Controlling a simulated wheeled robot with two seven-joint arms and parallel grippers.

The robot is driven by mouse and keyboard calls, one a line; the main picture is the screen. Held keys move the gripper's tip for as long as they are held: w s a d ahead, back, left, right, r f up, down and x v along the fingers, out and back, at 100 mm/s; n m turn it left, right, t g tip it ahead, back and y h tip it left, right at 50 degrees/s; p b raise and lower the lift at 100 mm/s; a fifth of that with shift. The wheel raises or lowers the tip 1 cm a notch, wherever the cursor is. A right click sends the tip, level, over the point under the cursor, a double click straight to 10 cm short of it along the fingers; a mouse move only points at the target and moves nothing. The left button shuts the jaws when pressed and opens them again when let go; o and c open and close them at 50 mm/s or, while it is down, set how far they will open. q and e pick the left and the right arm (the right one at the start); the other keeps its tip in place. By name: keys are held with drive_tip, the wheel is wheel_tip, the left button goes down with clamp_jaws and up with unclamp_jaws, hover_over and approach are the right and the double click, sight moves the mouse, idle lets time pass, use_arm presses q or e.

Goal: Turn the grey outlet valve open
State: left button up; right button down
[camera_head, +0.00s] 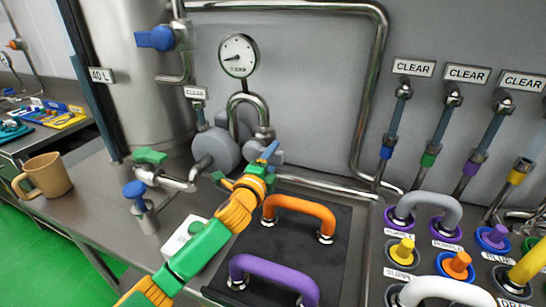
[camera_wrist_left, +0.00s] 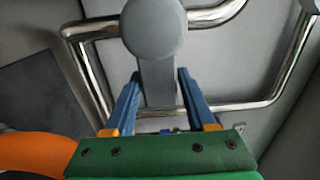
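The grey outlet valve handle (camera_wrist_left: 157,82) shows in the left wrist view as a round grey knob with a flat grey stem. My left gripper (camera_wrist_left: 160,77) has its two blue fingers on either side of the stem, with narrow gaps visible, so it is open around the handle. In the head view the left gripper (camera_head: 269,153) reaches in beside the grey valve (camera_head: 277,157), near the pump outlet, and partly hides it. Whether a finger touches the stem I cannot tell. My right gripper is not in view.
A grey pump (camera_head: 216,149) and a pressure gauge (camera_head: 238,56) stand behind the gripper. A green-handled valve (camera_head: 149,156) stands left. Steel pipes run along the wall.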

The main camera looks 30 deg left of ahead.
use_arm(q)
clamp_jaws()
idle(1.1)
